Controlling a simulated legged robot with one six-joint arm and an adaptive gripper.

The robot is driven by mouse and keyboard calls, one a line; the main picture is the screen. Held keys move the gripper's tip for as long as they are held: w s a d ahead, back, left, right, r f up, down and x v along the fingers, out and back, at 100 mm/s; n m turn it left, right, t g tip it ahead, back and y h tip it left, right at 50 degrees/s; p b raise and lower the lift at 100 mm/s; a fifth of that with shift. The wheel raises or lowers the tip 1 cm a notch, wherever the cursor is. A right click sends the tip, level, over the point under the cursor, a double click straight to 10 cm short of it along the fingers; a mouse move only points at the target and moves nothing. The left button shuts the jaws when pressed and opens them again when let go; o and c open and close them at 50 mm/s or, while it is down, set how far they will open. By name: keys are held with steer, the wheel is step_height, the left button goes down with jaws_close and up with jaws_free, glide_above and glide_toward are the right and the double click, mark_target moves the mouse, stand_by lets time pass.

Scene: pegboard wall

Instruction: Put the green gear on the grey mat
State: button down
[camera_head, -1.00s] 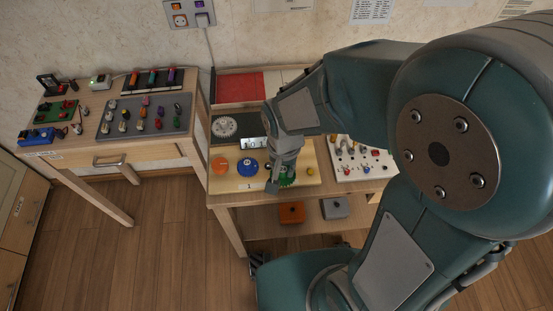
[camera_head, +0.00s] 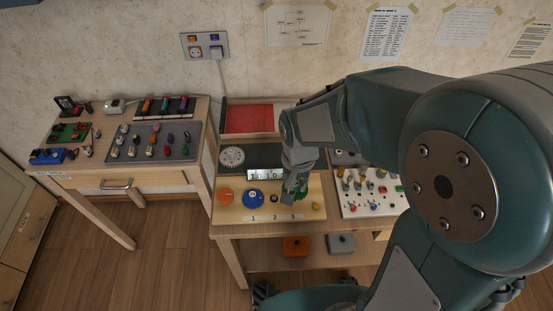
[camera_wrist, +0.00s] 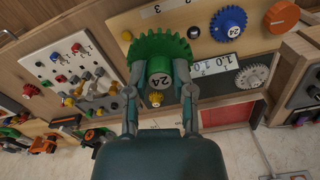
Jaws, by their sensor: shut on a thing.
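In the head view, the green gear (camera_head: 302,193) is partly hidden by my gripper (camera_head: 293,192) and shows over the right part of the wooden gear board (camera_head: 236,212). I cannot tell its exact height above the board. The dark grey mat (camera_head: 264,153) lies behind the board, to the left of my gripper. A white gear (camera_head: 232,157) lies at its left end.
A number strip (camera_head: 265,175) stands between board and mat. A white panel with knobs (camera_head: 372,190) is at right. A red tray (camera_head: 249,119) is behind the mat.

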steer(key=w+f, duration=0.3)
steer(key=w, duration=0.3)
steer(key=w+f, duration=0.3)
steer(key=w, duration=0.4)
steer(key=w+f, duration=0.3)
steer(key=w, duration=0.4)
steer(key=shift+w+a+f, duration=0.2)
steer(key=shift+a+f, duration=0.1)
steer(key=shift+w+f, duration=0.35)
steer(key=shift+f, duration=0.1)
steer(key=shift+w+a+f, duration=0.1)
steer(key=shift+w+f, duration=0.1)
steer(key=shift+f, duration=1.5)
steer(key=shift+f, duration=0.1)
steer(key=shift+c, duration=2.4)
jaws_free()
